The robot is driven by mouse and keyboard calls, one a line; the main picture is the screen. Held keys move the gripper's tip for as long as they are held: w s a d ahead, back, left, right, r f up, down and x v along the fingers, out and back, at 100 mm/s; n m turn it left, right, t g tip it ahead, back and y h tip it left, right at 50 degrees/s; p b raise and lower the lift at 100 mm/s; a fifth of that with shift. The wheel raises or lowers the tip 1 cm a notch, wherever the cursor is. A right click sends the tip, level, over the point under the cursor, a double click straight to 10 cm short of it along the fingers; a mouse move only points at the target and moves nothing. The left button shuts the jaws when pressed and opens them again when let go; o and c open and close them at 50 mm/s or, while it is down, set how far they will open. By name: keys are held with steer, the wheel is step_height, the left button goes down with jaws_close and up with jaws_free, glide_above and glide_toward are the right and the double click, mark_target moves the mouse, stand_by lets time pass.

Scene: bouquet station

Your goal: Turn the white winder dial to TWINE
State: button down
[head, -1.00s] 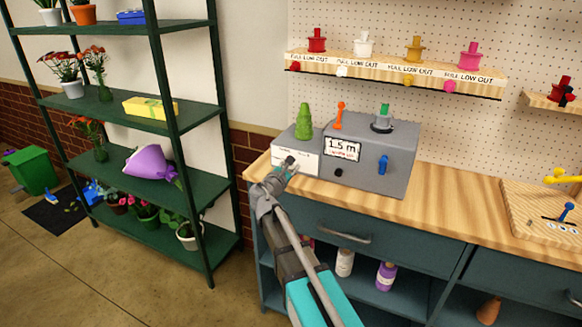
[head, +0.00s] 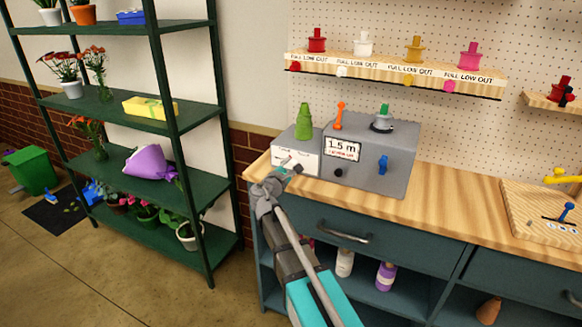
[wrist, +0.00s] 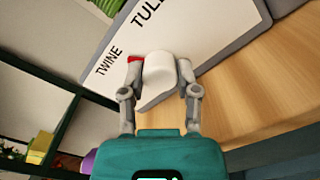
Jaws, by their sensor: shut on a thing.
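The white winder dial (wrist: 160,78) sits between the two fingers of my gripper (wrist: 157,85) in the wrist view, and the fingers are shut on its sides. A red mark (wrist: 134,59) at the dial's left side, by the left fingertip, faces the word TWINE (wrist: 108,62) on the white panel (wrist: 190,30). Another word, partly cut off and starting "TUL", stands above the dial. In the head view my gripper (head: 289,167) is at the front of the grey winder (head: 385,155), at its lower left part; the dial is mostly hidden there.
The winder carries a display (head: 342,149) reading 1.5 m, a blue knob (head: 383,164), an orange lever (head: 339,115) and a green cone (head: 303,123). A green shelf rack (head: 190,190) stands at the left.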

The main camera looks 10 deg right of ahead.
steer(key=shift+c, duration=1.7)
jaws_free()
steer(key=v, duration=1.2)
steer(key=shift+d, duration=0.1)
steer(key=s+d+f+m+g+y, duration=0.1)
steer(key=s+d+f+m+g, duration=0.65)
steer(key=d+f+m, duration=0.2)
steer(key=s+a+f+m+g+y, duration=0.2)
steer(key=s+f+m+g+y, duration=0.5)
steer(key=s+f+m+y, duration=0.4)
step_height(320, 180, up, 17)
steer(key=h+p, duration=0.1)
steer(key=p, duration=1.4)
steer(key=shift+s+a+n, duration=0.15)
steer(key=shift+s+n, duration=0.2)
steer(key=shift+s, duration=0.1)
